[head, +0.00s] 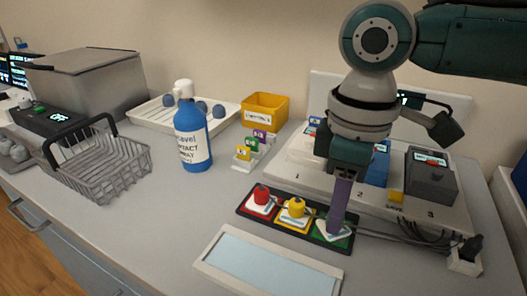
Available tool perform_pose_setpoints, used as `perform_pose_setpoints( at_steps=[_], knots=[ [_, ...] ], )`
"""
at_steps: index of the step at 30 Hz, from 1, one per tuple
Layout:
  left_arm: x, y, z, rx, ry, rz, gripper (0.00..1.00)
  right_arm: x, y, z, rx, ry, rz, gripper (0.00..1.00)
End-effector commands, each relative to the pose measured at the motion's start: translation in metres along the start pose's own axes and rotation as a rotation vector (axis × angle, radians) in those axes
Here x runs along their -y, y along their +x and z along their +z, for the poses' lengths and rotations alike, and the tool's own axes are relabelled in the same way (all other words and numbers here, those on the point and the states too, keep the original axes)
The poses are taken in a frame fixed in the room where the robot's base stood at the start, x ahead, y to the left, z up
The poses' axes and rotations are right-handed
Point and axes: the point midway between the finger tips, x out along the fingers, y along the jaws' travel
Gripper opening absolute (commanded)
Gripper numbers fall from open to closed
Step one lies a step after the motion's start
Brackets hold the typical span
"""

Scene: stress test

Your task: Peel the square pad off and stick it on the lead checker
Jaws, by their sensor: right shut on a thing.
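My right gripper (338,228) points down at the green square (346,241) of a dark tray (241,211). A slim purple part runs from it down to the pale pad (322,226) there. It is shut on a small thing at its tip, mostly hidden. I cannot tell the pad's shape. The tray's red square holds a pale pad with a red knob (262,194), and its yellow square one with a yellow knob (296,207). I cannot tell for sure which device is the lead checker; a white numbered base (440,207) carries several boxes. My left gripper is not in view.
A pale framed panel (265,274) lies in front of the tray. A blue bottle (192,140), small coloured cards (243,153) and a yellow bin (265,108) stand behind. A wire basket (100,165) is left. Dark cables (420,234) lie right of the gripper.

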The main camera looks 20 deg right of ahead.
Motion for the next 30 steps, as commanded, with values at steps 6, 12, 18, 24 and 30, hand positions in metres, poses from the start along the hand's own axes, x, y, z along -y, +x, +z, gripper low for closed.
perform_pose_setpoints(
  at_steps=[6,12,18,24,30],
  knots=[
    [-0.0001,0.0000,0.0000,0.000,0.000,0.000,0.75,0.0001,0.0002,0.0000,0.000,0.000,0.000,0.00],
    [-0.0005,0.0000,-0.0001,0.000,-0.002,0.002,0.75,0.0001,0.0001,0.0000,0.000,-0.001,0.000,0.00],
    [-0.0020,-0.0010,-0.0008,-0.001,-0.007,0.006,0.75,0.0001,0.0005,0.0001,0.000,0.000,-0.001,0.00],
    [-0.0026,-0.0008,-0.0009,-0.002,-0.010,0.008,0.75,0.0001,0.0007,0.0001,0.000,0.000,0.000,0.36],
    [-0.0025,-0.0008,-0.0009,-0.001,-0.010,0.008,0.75,0.0001,0.0006,0.0001,0.000,0.000,0.000,0.40]
  ],
)
